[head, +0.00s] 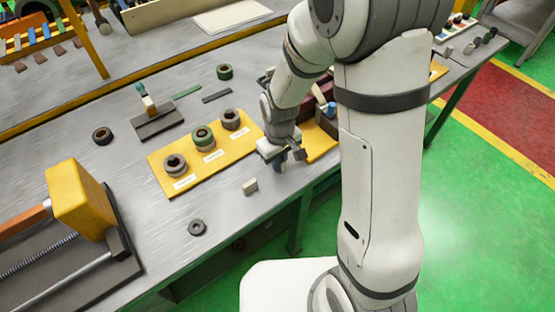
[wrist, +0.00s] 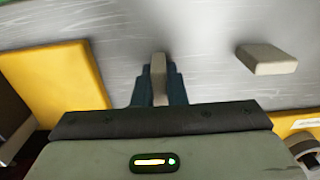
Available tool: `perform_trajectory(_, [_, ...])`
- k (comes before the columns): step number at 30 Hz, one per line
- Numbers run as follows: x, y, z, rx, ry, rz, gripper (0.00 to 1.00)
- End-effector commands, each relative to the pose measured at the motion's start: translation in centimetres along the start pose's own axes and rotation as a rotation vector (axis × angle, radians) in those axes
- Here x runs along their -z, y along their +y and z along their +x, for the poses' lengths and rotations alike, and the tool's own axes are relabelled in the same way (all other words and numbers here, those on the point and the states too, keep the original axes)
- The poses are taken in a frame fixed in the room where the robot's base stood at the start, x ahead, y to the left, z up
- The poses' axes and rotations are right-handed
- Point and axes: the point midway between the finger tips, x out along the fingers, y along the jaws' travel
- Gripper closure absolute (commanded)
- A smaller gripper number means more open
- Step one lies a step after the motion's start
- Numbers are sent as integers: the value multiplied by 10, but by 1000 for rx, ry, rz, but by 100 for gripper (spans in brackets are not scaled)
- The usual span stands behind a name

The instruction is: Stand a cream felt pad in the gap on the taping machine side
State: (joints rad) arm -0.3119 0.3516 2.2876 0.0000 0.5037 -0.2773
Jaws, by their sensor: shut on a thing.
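My gripper (head: 279,161) is low over the table's front edge, between two yellow boards. In the wrist view its two dark blue fingers (wrist: 158,84) are shut on a narrow cream felt pad (wrist: 158,66), which stands on edge between them. I cannot tell whether the held pad touches the table. A second cream pad (head: 251,186) lies loose on the metal table, to the left of my gripper; it also shows in the wrist view (wrist: 267,58). I cannot tell which thing is the taping machine.
A yellow board (head: 160,158) with three ring-shaped stators stands left of my gripper. Another yellow board (head: 318,150) is close on its right, beside a dark red box. A loose ring (head: 197,227) and a yellow-blocked vise (head: 78,198) are further left. Bare table lies between.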

Motion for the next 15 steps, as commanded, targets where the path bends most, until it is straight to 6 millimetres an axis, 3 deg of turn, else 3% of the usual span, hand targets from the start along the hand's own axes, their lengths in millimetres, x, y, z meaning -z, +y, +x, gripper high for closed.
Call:
perform_trajectory(10, [0, 0, 4, 0, 1, -1, 100])
perform_trajectory(11, [0, 0, 4, 0, 1, -1, 88])
perform_trajectory(15, [0, 0, 3, 0, 1, -1, 76])
